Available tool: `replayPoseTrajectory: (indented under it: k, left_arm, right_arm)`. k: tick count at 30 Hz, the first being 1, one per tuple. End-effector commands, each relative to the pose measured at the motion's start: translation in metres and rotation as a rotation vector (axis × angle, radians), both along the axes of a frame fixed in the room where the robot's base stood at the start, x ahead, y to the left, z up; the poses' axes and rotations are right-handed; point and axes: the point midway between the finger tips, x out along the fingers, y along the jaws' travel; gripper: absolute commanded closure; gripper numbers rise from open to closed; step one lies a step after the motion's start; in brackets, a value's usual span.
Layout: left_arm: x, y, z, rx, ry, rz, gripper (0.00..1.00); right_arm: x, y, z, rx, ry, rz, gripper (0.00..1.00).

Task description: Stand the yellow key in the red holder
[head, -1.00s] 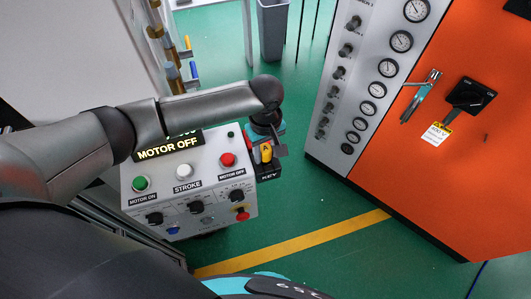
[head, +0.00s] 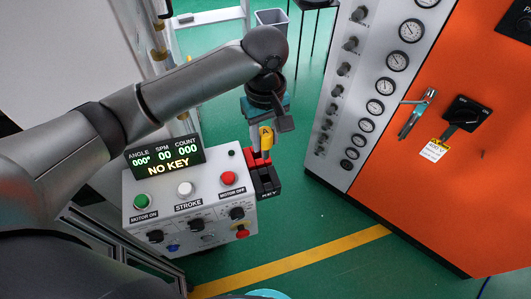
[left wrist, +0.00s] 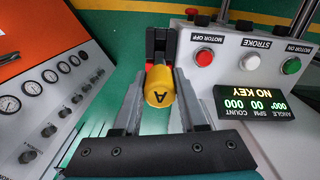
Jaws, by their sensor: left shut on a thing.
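My left gripper (head: 265,128) points down beside the control box and is shut on the yellow key (head: 266,138). The key is marked with an "A" and is held upright above the red holder (head: 264,178). The holder sits at the right side of the box, with black parts and a "KEY" label. In the left wrist view, the key (left wrist: 158,88) is between the fingers, and the holder's red part (left wrist: 171,46) shows just beyond it. I cannot tell if the key's lower end touches the holder. My right gripper is not in view.
The control box (head: 187,215) has several buttons and knobs; its display (head: 165,160) reads "NO KEY". An orange and grey cabinet (head: 400,150) with gauges stands to the right. Green floor with a yellow stripe (head: 310,255) lies open between them. A grey bin (head: 272,22) is behind.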

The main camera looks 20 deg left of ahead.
Motion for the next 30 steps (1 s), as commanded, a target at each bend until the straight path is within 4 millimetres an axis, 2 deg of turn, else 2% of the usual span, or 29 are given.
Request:
replayPoseTrajectory:
  k: [1,3,9,30]
  left_arm:
    - [0.001,-0.001,0.014,-0.003,-0.004,-0.002,1.00]
    - [0.001,-0.001,0.029,-0.002,-0.003,-0.003,1.00]
    - [0.000,-0.001,0.055,-0.002,-0.001,-0.001,1.00]
    - [0.000,-0.001,0.087,-0.001,0.002,-0.001,1.00]
  right_arm:
    - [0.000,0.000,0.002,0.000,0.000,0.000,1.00]
    - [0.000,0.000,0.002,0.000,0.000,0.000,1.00]
    - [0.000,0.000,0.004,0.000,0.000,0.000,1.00]
    - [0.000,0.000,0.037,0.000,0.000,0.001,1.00]
